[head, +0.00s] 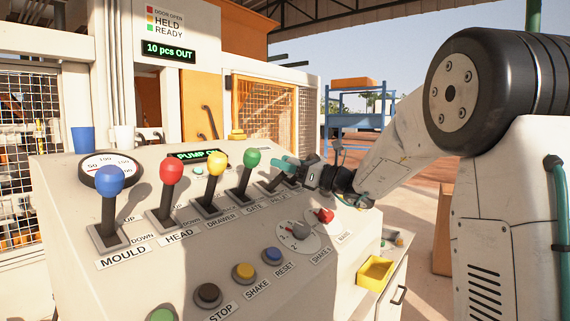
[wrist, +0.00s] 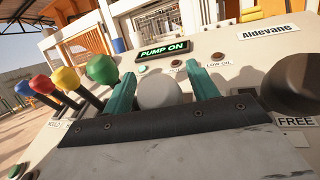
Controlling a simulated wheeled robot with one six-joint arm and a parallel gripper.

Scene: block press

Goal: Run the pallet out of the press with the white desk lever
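The white desk lever's round knob (wrist: 160,92) shows in the wrist view, between the two teal fingers of my gripper (wrist: 162,88). A narrow gap shows between the knob and the right finger; the left finger is very close to it. In the head view my gripper (head: 285,170) is at the right end of the lever row, over the plate marked PAL.
Left of my gripper stand the green (head: 252,158), yellow (head: 217,162), red (head: 171,170) and blue (head: 122,179) levers; green is closest. A dark knob (wrist: 302,85) marked FREE is at right in the wrist view. A yellow tray (head: 375,273) sits below the desk's right end.

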